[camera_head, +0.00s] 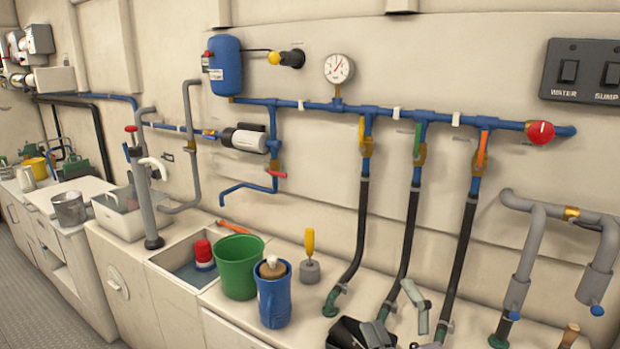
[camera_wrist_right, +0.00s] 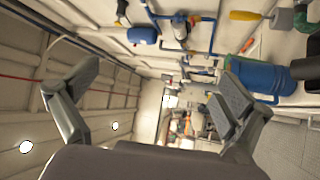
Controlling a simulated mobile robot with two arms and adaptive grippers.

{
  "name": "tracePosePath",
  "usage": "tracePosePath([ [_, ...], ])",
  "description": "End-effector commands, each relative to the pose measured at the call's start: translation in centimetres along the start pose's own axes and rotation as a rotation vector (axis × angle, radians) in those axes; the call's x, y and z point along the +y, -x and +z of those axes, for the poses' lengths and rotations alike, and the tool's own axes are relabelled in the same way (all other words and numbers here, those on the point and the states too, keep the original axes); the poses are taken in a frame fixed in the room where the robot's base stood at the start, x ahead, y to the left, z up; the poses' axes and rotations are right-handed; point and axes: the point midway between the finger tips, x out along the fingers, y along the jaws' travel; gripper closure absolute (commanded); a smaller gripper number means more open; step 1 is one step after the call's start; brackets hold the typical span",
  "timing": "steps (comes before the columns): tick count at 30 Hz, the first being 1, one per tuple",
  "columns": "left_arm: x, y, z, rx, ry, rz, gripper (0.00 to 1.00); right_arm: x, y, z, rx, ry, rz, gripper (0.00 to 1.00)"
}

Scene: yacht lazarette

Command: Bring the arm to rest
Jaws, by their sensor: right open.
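My right gripper (camera_head: 388,318) is at the bottom edge of the head view, in front of the counter and the lower ends of the black hoses. Most of the arm behind it is out of the picture. In the right wrist view its two fingers (camera_wrist_right: 155,95) stand wide apart, with nothing between them. The gripper is open and empty. The blue container (camera_head: 273,298) stands to its left on the counter; it shows beside the right-hand finger in the wrist view (camera_wrist_right: 262,78). My left gripper is not in view.
A green bucket (camera_head: 239,266) and a yellow-handled tool (camera_head: 310,242) stand on the counter, left of a black hose (camera_head: 357,235). A sink (camera_head: 180,270) lies farther left. Blue pipes (camera_head: 300,105) run along the wall. Grey pipes (camera_head: 530,245) stand at the right. Open floor (camera_head: 45,315) shows lower left.

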Motion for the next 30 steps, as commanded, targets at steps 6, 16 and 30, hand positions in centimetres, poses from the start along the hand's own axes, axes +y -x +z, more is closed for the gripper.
tracePosePath([
  [6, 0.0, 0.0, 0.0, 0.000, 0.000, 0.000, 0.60, -7.8, 9.9, 8.2, -0.598, -0.503, -0.248, 0.02],
  [16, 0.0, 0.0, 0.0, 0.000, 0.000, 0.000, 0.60, -16.4, 26.4, 6.9, -1.177, -0.914, -0.638, 0.02],
  [30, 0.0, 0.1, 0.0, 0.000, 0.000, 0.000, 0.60, -22.9, 35.8, 3.9, -1.461, -1.056, -0.904, 0.02],
])
